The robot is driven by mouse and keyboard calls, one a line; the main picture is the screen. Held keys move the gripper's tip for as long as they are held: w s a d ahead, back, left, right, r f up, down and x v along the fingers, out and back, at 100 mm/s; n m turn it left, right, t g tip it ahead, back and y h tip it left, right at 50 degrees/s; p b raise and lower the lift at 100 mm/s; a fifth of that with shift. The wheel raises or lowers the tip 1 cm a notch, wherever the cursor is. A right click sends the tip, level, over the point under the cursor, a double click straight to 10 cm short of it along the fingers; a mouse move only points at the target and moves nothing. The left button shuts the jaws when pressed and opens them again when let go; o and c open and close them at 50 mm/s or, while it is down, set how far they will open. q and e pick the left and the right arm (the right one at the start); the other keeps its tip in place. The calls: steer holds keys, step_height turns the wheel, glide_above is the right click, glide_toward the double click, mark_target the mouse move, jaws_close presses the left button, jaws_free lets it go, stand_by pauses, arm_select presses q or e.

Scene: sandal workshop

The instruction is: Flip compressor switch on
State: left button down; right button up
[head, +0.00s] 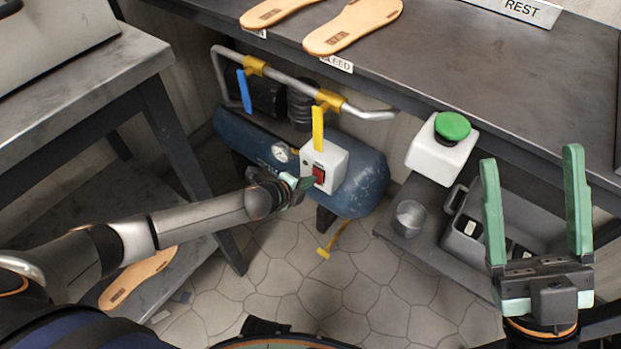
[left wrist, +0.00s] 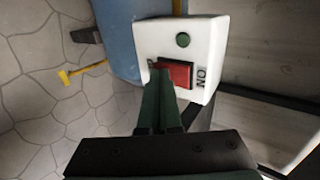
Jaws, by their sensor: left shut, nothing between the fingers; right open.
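The blue compressor (head: 235,135) stands on the floor under the dark bench, with a white switch box (head: 335,156) on its front. The box carries a red rocker switch (head: 318,173). The fingers (left wrist: 160,85) hide part of the switch's edge. My right gripper (head: 532,165) is open and empty at the right, away from the compressor.
A white box with a green mushroom button (head: 453,126) hangs at the bench edge. A metal cup (head: 409,217) and a grey bin (head: 470,235) stand on the lower shelf. Sandal soles (head: 352,27) lie on the bench (head: 450,50). A grey side table (head: 90,80) stands left.

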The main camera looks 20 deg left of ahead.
stand_by(0.3)
arm_select(q)
steer(key=shift+w+d+t+b, duration=0.15)
steer(key=shift+t+b, duration=0.15)
steer(key=shift+b, duration=0.2)
steer(key=shift+r+p, duration=0.7)
steer(key=shift+p, duration=0.2)
steer(key=shift+w+r, duration=0.1)
steer(key=shift+r, duration=0.05)
